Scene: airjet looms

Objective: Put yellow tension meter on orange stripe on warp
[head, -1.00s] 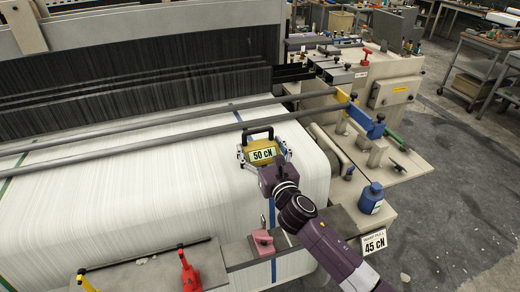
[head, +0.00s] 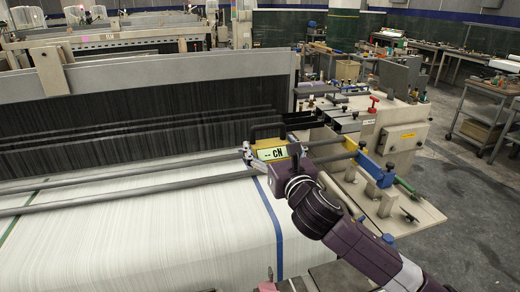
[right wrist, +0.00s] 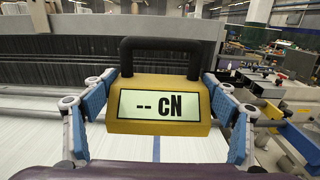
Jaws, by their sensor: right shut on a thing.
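The yellow tension meter (head: 268,153) has a black handle, and its display reads "-- CN". My right gripper (head: 272,160) is shut on it, with blue fingers on both sides of the meter in the right wrist view (right wrist: 158,105). It appears above the white warp (head: 150,235), close to the loom's bars; I cannot tell the exact gap. A blue stripe (head: 276,235) runs down the warp just below the meter, and a green stripe (head: 17,222) lies at the far left. No orange stripe shows.
Two long grey bars (head: 110,193) cross above the warp. A dark thread sheet (head: 130,125) stands behind. The loom's right side frame carries a blue-and-yellow bracket (head: 375,167) and a red knob (head: 373,103). Open grey floor (head: 465,200) lies to the right.

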